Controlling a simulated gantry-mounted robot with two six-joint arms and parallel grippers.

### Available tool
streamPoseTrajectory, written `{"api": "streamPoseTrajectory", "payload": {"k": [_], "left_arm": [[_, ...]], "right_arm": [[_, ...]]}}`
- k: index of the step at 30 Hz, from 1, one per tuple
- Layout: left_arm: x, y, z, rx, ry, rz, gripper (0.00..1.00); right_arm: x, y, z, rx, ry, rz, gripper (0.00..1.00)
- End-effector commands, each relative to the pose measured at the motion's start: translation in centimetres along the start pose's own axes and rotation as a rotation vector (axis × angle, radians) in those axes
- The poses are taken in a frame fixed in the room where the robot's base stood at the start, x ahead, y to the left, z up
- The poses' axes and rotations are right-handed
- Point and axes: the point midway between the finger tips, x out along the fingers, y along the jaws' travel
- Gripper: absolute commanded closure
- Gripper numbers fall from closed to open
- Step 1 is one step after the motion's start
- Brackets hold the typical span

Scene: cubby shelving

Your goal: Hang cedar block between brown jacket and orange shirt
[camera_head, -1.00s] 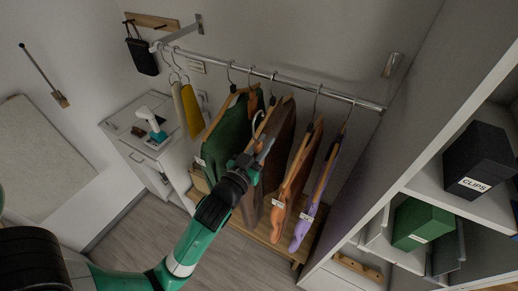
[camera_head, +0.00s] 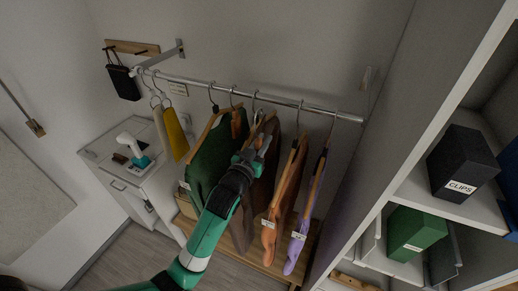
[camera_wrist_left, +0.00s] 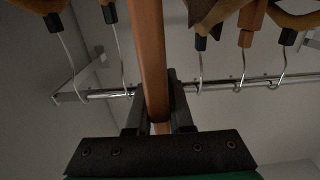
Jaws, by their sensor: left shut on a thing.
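My left gripper (camera_head: 262,152) is shut on the cedar block, a reddish-brown bar that runs up between the fingers in the left wrist view (camera_wrist_left: 150,50). In the head view the gripper is in front of the brown jacket (camera_head: 265,190), below the rail (camera_head: 285,101). The orange shirt (camera_head: 283,200) hangs just right of the gripper. In the wrist view the bar crosses in front of the rail, with two hanger hooks on its left and three on its right. I cannot tell whether its hook touches the rail. My right gripper is not in view.
The green jacket (camera_head: 210,160) hangs left of the brown one and the purple shirt (camera_head: 300,235) hangs right of the orange one. A yellow cloth (camera_head: 176,135) hangs farther left. Shelving with a black clips box (camera_head: 462,160) and a green box (camera_head: 415,232) stands at right.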

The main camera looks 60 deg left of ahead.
Motion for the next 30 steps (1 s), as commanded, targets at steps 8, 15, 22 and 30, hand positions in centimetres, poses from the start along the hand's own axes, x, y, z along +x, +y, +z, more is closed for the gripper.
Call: {"api": "streamPoseTrajectory", "payload": {"k": [8, 15, 22, 30], "left_arm": [[2.6, 0.0, 0.1, -0.002, 0.002, 0.0, 1.0], [4.9, 0.0, 0.2, -0.001, 0.002, 0.0, 1.0], [7.0, -0.1, 0.2, -0.001, 0.002, -0.001, 1.0], [9.5, 0.0, 0.2, -0.001, 0.002, 0.0, 1.0]], "right_arm": [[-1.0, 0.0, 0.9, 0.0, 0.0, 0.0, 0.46], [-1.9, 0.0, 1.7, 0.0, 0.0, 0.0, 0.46], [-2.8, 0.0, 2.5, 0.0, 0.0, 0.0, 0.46], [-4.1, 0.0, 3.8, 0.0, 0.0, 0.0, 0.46]]}}
